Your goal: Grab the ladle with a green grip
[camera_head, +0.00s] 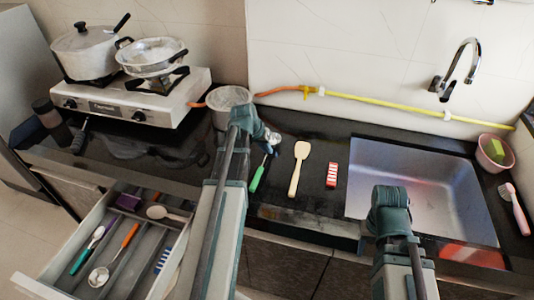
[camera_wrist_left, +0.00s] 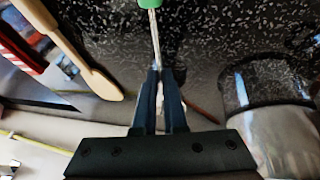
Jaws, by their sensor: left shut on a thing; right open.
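The ladle with a green grip (camera_head: 258,177) lies on the dark counter, left of the wooden spatula. In the left wrist view its green grip (camera_wrist_left: 149,3) is at the top edge and its thin metal shaft (camera_wrist_left: 155,40) runs down between my fingers. My left gripper (camera_head: 269,143) is shut on this shaft, just beyond the grip; its fingers (camera_wrist_left: 160,78) are together in the left wrist view. The ladle's head is mostly hidden behind the gripper. My right gripper (camera_head: 390,198) is over the sink's front edge, apart from the ladle; its fingertips are hidden.
A wooden spatula (camera_head: 300,160) and a red-striped packet (camera_head: 332,174) lie to the right, before the sink (camera_head: 420,175). A metal pot (camera_head: 228,97) stands behind my left gripper. An open drawer (camera_head: 45,281) with utensils is at lower left. The stove (camera_head: 150,103) stands behind it.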

